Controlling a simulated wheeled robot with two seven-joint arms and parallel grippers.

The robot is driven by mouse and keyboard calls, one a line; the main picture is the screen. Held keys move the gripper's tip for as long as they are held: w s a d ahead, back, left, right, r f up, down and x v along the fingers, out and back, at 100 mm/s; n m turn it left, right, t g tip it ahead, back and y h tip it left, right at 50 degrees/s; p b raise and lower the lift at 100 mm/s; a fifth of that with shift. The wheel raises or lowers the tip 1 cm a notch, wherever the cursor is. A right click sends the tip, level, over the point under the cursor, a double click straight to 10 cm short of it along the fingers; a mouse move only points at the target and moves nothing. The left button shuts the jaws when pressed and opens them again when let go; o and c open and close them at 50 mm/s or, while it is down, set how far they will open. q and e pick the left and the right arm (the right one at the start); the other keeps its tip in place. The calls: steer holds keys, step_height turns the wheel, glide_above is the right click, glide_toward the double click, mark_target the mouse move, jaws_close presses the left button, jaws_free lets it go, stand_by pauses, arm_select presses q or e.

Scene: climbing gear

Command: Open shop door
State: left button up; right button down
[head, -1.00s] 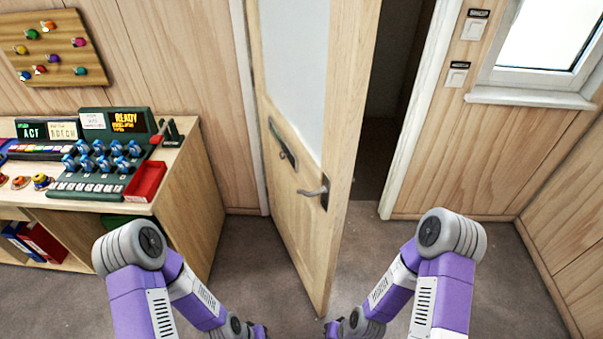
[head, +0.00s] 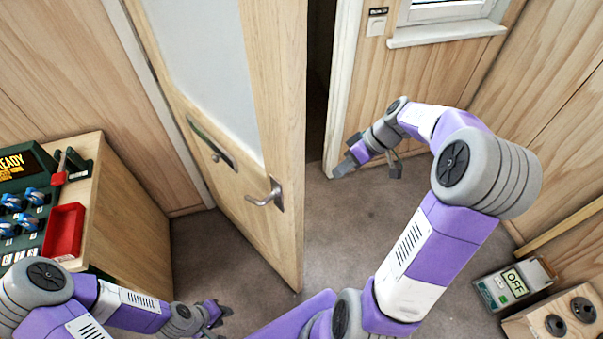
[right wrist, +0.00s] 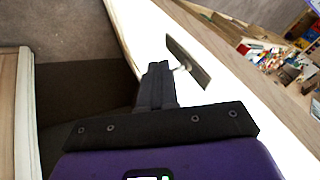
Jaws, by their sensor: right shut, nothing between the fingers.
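The shop door (head: 258,237) is wooden with a tall pale glass pane and stands part way open, its free edge swung into the room. A metal lever handle (head: 266,194) sits near that edge, with a letter slot plate (head: 212,143) to its left. My right gripper (head: 343,166) is shut and empty, right of the door's free edge and in front of the doorway, apart from the handle. In the right wrist view its shut fingers (right wrist: 157,80) point toward a pale slanting surface bearing a metal plate (right wrist: 188,60). My left gripper (head: 216,313) is low, left of the door's bottom; its jaws are too small to judge.
The dark doorway (head: 318,90) opens behind the door, with a white frame post (head: 344,90) on its right. A wooden desk (head: 125,215) with a control console and red tray (head: 64,231) stands left. A box marked OFF (head: 512,283) is at lower right. Floor before the doorway is clear.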

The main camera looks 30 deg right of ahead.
arm_select(q)
steer(key=shift+w+f, duration=0.15)
steer(key=shift+w, duration=0.15)
arm_select(e)
steer(key=w+a+f, duration=0.1)
steer(key=a+f, duration=0.3)
steer(key=a, duration=0.4)
steer(key=shift+w+a+f+n, duration=0.2)
steer(key=shift+a+f+n, duration=0.1)
steer(key=shift+f, duration=0.1)
